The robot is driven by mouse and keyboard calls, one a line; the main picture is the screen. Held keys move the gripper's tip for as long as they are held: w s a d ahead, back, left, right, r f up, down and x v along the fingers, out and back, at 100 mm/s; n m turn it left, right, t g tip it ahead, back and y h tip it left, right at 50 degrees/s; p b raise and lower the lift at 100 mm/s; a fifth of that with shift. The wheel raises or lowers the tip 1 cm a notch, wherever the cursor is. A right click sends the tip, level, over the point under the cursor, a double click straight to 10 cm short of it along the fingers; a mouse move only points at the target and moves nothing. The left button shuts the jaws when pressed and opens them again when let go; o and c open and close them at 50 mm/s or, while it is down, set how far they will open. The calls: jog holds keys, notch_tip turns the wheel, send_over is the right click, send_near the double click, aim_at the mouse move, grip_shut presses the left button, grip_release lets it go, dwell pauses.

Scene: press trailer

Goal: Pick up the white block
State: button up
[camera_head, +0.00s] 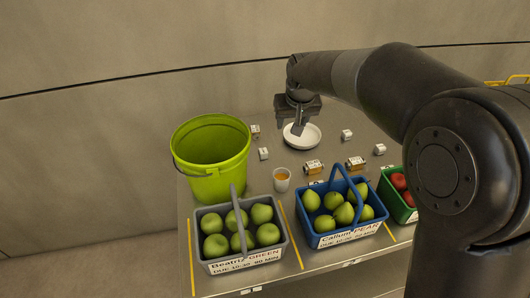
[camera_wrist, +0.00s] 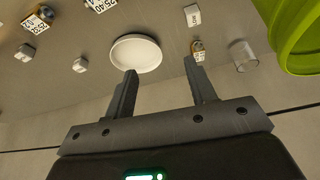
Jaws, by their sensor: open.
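Several small white blocks lie on the grey table: one (camera_head: 263,154) right of the green bucket, one (camera_head: 347,134) right of the white dish, and one (camera_head: 380,149) farther right. I cannot tell which one the task means. In the wrist view, one white block (camera_wrist: 193,15) is at top right and others (camera_wrist: 80,64) (camera_wrist: 25,52) are at left. My gripper (camera_wrist: 160,68) is open and empty. In the head view my gripper (camera_head: 298,130) hangs over the white dish (camera_head: 313,137), pointing down, apart from the blocks.
A green bucket (camera_head: 210,150) stands at left and a cup (camera_head: 281,180) stands near it. Baskets of green apples (camera_head: 241,261), pears (camera_head: 345,236) and red fruit (camera_head: 397,210) line the front edge. Brown labelled pieces (camera_head: 313,167) (camera_head: 355,163) lie mid-table. A wall is behind.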

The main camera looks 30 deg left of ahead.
jog(key=s+a+f+n, duration=0.1)
jog(key=a+f, duration=0.3)
jog(key=a, duration=0.4)
send_over(263, 151)
jog(key=s+d, duration=0.2)
jog(key=f, duration=0.5)
jog(key=shift+w+a+f, duration=0.15)
jog(key=shift+w+f, duration=0.05)
jog(key=shift+f, duration=0.05)
jog(key=x, duration=0.6)
jog(key=shift+s+f, duration=0.2)
jog(key=shift+f, duration=0.2)
jog(key=c, duration=1.1)
